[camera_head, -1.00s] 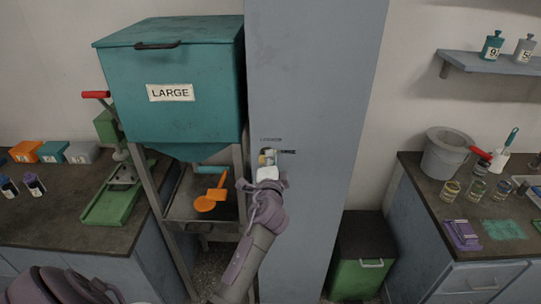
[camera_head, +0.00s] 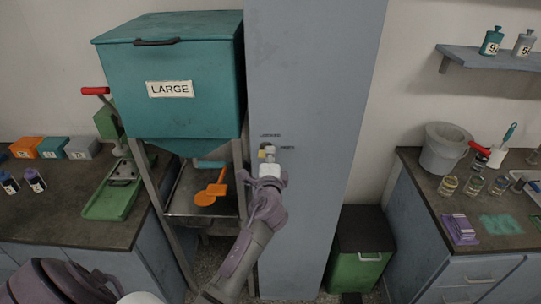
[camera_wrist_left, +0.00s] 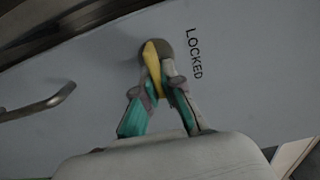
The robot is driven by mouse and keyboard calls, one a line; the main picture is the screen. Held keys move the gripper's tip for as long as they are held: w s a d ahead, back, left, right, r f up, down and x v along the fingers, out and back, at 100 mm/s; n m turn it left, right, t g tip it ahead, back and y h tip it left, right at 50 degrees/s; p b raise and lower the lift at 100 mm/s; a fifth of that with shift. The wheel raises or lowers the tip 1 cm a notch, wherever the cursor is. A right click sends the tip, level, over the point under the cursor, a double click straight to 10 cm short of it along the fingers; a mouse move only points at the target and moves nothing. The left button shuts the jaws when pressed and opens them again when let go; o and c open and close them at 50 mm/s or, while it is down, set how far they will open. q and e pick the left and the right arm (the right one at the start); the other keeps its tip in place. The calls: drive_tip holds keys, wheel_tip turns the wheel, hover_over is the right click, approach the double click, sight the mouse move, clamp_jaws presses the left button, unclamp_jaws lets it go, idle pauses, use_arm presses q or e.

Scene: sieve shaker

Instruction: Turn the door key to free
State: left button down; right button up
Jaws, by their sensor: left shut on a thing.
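The yellow door key (camera_wrist_left: 153,62) sits in a round dark lock (camera_wrist_left: 164,52) on the tall grey-blue door (camera_head: 312,70). My left gripper (camera_wrist_left: 158,92) is shut on the key, one teal-padded finger on each side. In the wrist view the word LOCKED (camera_wrist_left: 194,54) is to the right of the lock, running down the picture. The key's visible face runs roughly along that word. In the head view my left gripper (camera_head: 267,158) is at the lock, with one small label (camera_head: 270,135) above and another (camera_head: 287,148) to the right. My right gripper is not in view.
A teal hopper marked LARGE (camera_head: 170,89) stands close on the left, with an orange scoop (camera_head: 206,195) below it. A green bin (camera_head: 358,270) stands right of the door. A bar handle (camera_wrist_left: 40,103) shows in the wrist view.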

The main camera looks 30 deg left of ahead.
use_arm(q)
drive_tip(key=c, duration=1.4)
unclamp_jaws()
drive_tip(key=shift+w+a+r, duration=0.1)
drive_tip(key=shift+a+r, duration=0.05)
drive_tip(key=shift+o, duration=0.5)
drive_tip(key=shift+s+d, duration=0.3)
drive_tip(key=v, duration=1.1)
drive_tip(key=shift+s+f, duration=0.1)
drive_tip(key=shift+f, duration=0.15)
